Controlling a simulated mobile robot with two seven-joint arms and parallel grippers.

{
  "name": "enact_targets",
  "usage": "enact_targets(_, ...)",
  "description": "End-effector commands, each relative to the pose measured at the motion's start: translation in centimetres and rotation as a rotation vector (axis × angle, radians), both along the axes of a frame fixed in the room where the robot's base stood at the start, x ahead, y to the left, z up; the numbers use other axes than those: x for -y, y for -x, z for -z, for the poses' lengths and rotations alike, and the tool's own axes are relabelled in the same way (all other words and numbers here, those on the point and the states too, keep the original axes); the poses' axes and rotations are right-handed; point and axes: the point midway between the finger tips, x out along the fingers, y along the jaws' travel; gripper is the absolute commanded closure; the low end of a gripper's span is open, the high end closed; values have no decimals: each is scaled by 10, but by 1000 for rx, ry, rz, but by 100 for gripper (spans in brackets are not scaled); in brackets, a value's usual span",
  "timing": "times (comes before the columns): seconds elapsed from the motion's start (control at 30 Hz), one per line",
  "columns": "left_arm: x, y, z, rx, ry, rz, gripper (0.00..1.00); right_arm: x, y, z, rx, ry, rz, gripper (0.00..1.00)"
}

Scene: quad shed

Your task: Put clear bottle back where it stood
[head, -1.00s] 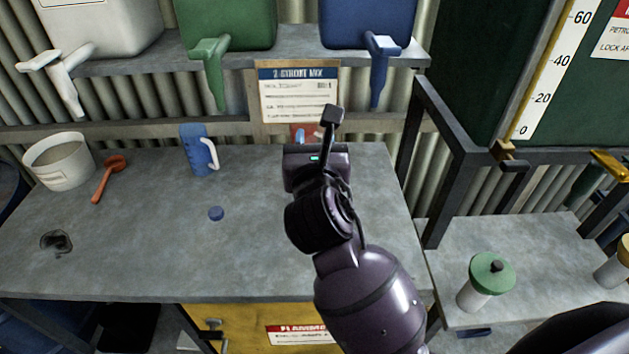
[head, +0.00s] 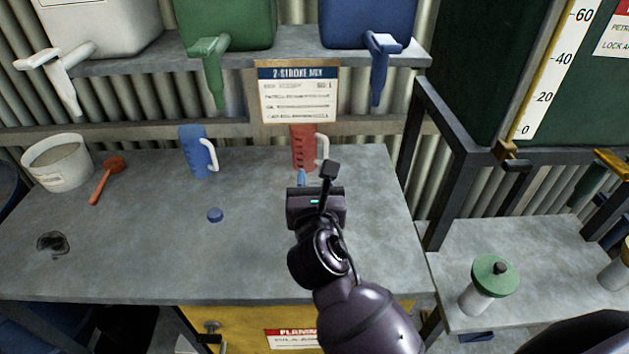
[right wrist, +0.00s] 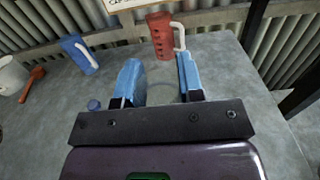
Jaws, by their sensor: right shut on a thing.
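My right gripper (head: 302,178) is over the middle right of the grey bench, its fingers mostly hidden by its own wrist in the head view. In the right wrist view its two blue fingertips (right wrist: 160,80) stand apart, shut on the clear bottle (right wrist: 163,91). The bottle is so see-through that only a faint curved outline shows between the fingers. I cannot tell whether its base touches the bench. My left gripper is not in view.
A red jug (head: 303,146) stands just behind the right gripper. A blue jug (head: 193,153), a blue cap (head: 215,215), a red scoop (head: 107,178) and a white bucket (head: 58,165) are farther left. A green-lidded container (head: 490,282) stands on the right-hand bench.

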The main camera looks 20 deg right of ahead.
Motion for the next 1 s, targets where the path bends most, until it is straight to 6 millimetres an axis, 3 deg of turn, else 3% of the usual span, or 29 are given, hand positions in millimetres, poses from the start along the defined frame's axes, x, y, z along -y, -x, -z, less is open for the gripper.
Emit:
enact_targets(0.17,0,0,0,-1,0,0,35,0,0,1,2,1,0,100)
enact_targets(0.2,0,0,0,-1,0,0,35,0,0,3,-1,0,0,64)
enact_targets(0.37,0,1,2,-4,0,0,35,0,0,2,0,0,0,40)
enact_targets(0.73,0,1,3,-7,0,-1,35,-1,2,0,0,0,0,40)
enact_targets(1.0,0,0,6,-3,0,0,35,-12,43,1,-1,0,0,40)
